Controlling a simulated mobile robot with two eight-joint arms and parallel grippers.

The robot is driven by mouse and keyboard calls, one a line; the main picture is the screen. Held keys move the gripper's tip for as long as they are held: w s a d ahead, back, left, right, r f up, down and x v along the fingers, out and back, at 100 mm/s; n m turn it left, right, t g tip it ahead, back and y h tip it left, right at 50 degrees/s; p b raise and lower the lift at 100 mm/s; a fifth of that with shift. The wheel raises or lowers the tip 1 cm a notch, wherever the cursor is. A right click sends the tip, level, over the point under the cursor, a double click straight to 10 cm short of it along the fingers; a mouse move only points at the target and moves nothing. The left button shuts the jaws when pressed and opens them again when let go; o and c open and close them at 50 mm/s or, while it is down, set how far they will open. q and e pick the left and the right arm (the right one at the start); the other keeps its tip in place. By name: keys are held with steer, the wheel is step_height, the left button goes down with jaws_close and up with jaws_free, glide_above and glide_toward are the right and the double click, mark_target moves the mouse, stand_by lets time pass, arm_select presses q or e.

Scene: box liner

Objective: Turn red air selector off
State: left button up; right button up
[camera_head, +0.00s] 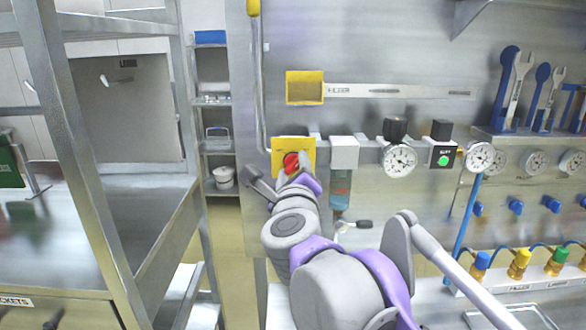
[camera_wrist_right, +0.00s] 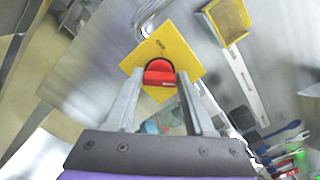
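The red air selector (camera_head: 291,162) is a red knob on a yellow square plate (camera_head: 279,146) on the grey panel. In the right wrist view the knob (camera_wrist_right: 160,72) sits in front of its yellow plate (camera_wrist_right: 184,50), with a dark ring behind it. My right gripper (camera_head: 284,179) is at the knob, partly covering it in the head view. In the right wrist view the fingers of this gripper (camera_wrist_right: 160,78) are apart, one on each side of the knob, with small gaps showing. Whether the tips touch it is hard to tell. My left gripper is not in view.
Right of the selector are a white filter unit with a blue bowl (camera_head: 340,188), a round gauge (camera_head: 400,161) and a green-lit switch (camera_head: 443,155). A yellow box (camera_head: 304,88) is above. A metal rack (camera_head: 110,150) stands left.

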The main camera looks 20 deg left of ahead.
jaws_close()
steer(key=n+p, duration=0.1)
steer(key=n, duration=0.1)
steer(key=shift+r+n+p, duration=0.1)
steer(key=shift+n+p, duration=0.2)
steer(key=shift+p, duration=0.1)
steer(key=n+p, duration=0.1)
steer(key=n, duration=0.2)
steer(key=shift+n, duration=0.4)
steer(key=n+p, duration=0.1)
steer(key=n, duration=1)
steer(key=shift+f, duration=0.25)
steer(key=shift+n, duration=0.4)
